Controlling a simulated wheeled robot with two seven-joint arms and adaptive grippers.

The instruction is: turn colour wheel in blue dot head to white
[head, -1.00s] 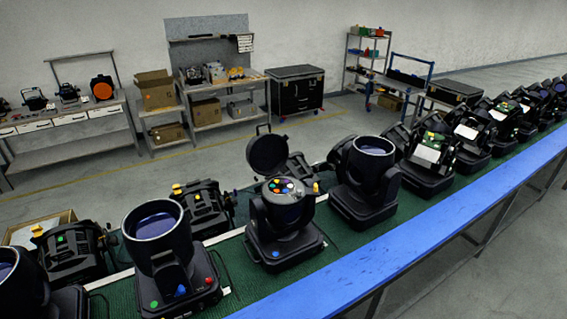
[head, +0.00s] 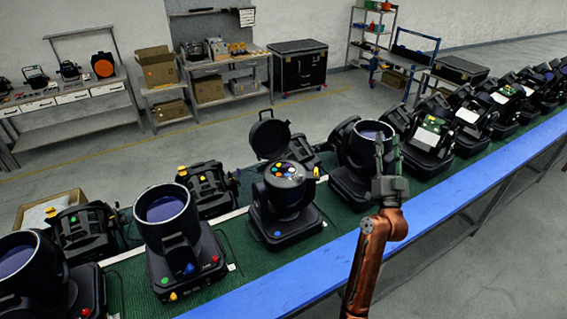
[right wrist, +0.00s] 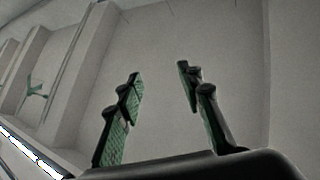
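The head with a blue dot on its base (head: 279,227) stands on the green belt in the middle of the head view. Its round lid (head: 270,137) is swung open. The colour wheel (head: 287,171) shows several coloured discs, among them yellow, red, blue, green and orange; I cannot clearly tell which one is in the working position. My right gripper (head: 388,140) is raised to the right of this head, in front of another head, empty. The right wrist view shows its two green-padded fingers (right wrist: 155,85) spread apart, with only wall behind. My left gripper is not in view.
Another moving head (head: 170,225) with a green dot stands close on the left, and one (head: 355,160) on the right. A blue rail (head: 310,265) runs along the belt's near edge. Several more heads line the belt to the far right. Workbenches stand along the wall.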

